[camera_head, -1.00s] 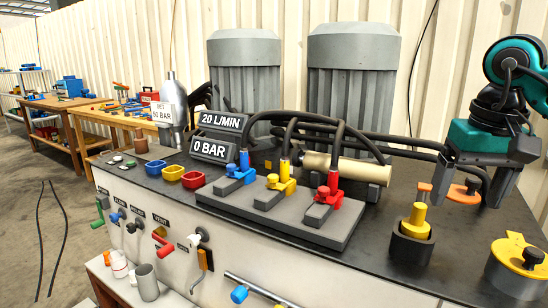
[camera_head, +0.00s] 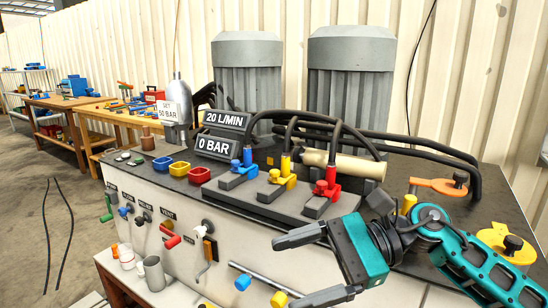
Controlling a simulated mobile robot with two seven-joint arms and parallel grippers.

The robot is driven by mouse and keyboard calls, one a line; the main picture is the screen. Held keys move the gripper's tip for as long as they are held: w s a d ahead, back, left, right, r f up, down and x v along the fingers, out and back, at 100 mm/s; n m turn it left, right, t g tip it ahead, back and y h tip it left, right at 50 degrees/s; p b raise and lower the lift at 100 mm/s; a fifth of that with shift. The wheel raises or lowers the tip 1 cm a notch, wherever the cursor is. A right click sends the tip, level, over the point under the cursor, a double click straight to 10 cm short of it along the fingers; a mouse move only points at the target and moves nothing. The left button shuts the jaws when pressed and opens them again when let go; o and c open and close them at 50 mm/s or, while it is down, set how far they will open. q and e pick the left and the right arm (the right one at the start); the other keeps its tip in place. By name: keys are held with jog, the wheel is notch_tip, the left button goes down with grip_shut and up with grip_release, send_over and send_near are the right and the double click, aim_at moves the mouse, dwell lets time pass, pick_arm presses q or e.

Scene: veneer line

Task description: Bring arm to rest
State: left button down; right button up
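My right arm (camera_head: 470,262), teal and black, comes in from the right edge, low in front of the bench's right part. Its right gripper (camera_head: 284,273) points left, with its two grey fingers spread wide and nothing between them. The upper finger lies across the view of the bench's front edge; the lower one reaches the picture's bottom. I cannot tell whether either finger touches anything. My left gripper is not in view.
The bench (camera_head: 262,212) carries a hose block (camera_head: 345,205) with blue, yellow and red couplings, small bins (camera_head: 199,175) and gauge displays (camera_head: 216,145). An orange handle (camera_head: 436,185) stands right. Valve handles (camera_head: 170,240) and a blue-ended bar (camera_head: 262,279) are on the front.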

jog(key=w+d+f+n+t+h, duration=0.15)
jog(key=f+n+t, duration=0.25)
jog(key=n+t, duration=0.45)
jog(key=w+d+f+n+t+h+p, duration=0.1)
jog(key=d+f+n+t+h, duration=0.25)
jog(key=n, duration=0.85)
jog(key=w+d+f+n+t, duration=0.15)
jog(key=f+n+t, duration=0.25)
jog(key=n+t, duration=0.5)
jog(key=s+d+f+m+g+h, duration=0.3)
jog(key=s+f+m, duration=0.4)
jog(key=f, duration=0.3)
jog(key=s+d+f+m+g+h, duration=0.4)
jog(key=s+f+m, duration=0.3)
jog(key=f, duration=0.3)
jog(key=shift+s+d+f+m+g+h+p, duration=0.15)
jog(key=shift+s+d+m+g+h+p, duration=0.15)
jog(key=shift+m+h, duration=0.4)
